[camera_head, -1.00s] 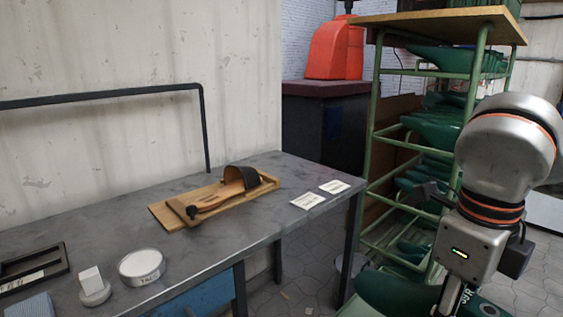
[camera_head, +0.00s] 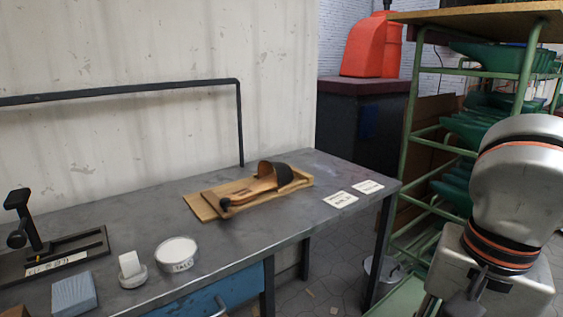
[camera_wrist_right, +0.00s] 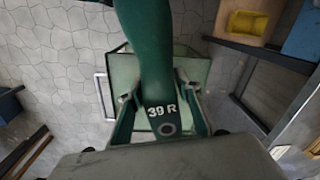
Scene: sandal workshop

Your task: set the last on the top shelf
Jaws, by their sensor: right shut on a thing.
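The last is dark green and marked "39 R". In the right wrist view the last (camera_wrist_right: 158,60) runs up from between the fingers of my right gripper (camera_wrist_right: 158,92), which is shut on it near its marked end. In the head view my right arm is at the lower right, in front of the green rack (camera_head: 412,110). The gripper's fingers are mostly cut off by the bottom edge there, and I cannot make out the last. The rack's wooden top board (camera_head: 475,17) shows a bare edge, and its upper face is barely seen. My left gripper is not in view.
Green lasts (camera_head: 475,130) fill the rack's tiers. A grey workbench (camera_head: 130,210) on the left carries a sandal (camera_head: 262,183) on a board, a white tin (camera_head: 176,253) and cards. A bin (camera_head: 380,270) stands between bench and rack. Pale green surface (camera_wrist_right: 190,72) lies below the last.

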